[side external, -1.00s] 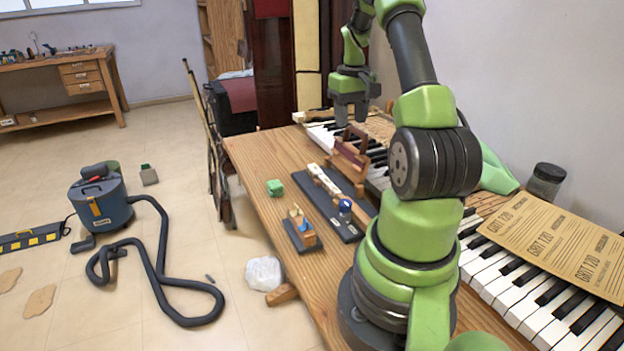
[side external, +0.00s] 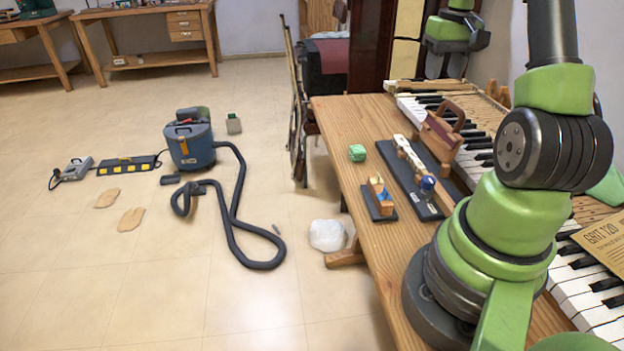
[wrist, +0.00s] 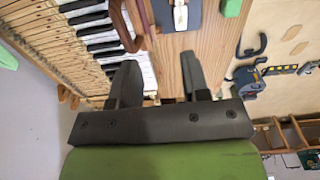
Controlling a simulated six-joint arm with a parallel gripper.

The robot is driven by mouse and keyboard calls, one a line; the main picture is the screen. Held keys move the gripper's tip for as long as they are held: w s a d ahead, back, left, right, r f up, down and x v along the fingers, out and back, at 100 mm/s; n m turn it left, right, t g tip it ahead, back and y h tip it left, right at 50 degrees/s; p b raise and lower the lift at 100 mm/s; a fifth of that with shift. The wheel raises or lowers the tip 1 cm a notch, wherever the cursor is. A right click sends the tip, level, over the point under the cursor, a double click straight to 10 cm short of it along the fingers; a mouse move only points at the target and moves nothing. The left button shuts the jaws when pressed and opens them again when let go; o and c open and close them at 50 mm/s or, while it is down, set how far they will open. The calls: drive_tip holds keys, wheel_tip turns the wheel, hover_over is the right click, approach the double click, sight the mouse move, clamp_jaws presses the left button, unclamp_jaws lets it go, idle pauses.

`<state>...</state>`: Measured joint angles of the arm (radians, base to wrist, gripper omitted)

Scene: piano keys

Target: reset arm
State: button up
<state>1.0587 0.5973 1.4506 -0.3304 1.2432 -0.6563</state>
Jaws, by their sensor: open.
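My gripper (side external: 447,66) is at the top of the side view, above the far end of the piano keys. It hangs clear of them with its fingers pointing down. In the wrist view my gripper (wrist: 158,62) has its two dark fingers spread apart with nothing between them. The piano keyboard (side external: 480,135) runs along the right side of the wooden table (side external: 350,115). In the wrist view the keys (wrist: 100,35) lie to the left of the fingers, beside bare wood.
A wooden-handled block (side external: 440,140) stands by the keys. A sandpaper sheet (side external: 605,245) lies over the near keys. A vacuum cleaner (side external: 190,145) stands on the floor.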

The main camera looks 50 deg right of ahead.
drive_tip(key=w+a+r+n+t, duration=0.1)
drive_tip(key=w+a+r, duration=0.15)
drive_tip(key=a, duration=0.45)
drive_tip(key=w+a+r+n+t, duration=0.1)
drive_tip(key=a+r, duration=0.3)
drive_tip(key=a, duration=0.2)
drive_tip(key=w+a+r+t, duration=0.2)
drive_tip(key=a+r, duration=0.2)
drive_tip(key=a, duration=0.3)
drive_tip(key=s+a+n+t+y, duration=0.2)
drive_tip(key=s+a, duration=0.7)
drive_tip(key=a, duration=0.5)
drive_tip(key=shift+a+f+n+t, duration=0.15)
drive_tip(key=shift+f+n+t, duration=0.15)
drive_tip(key=shift+t, duration=0.2)
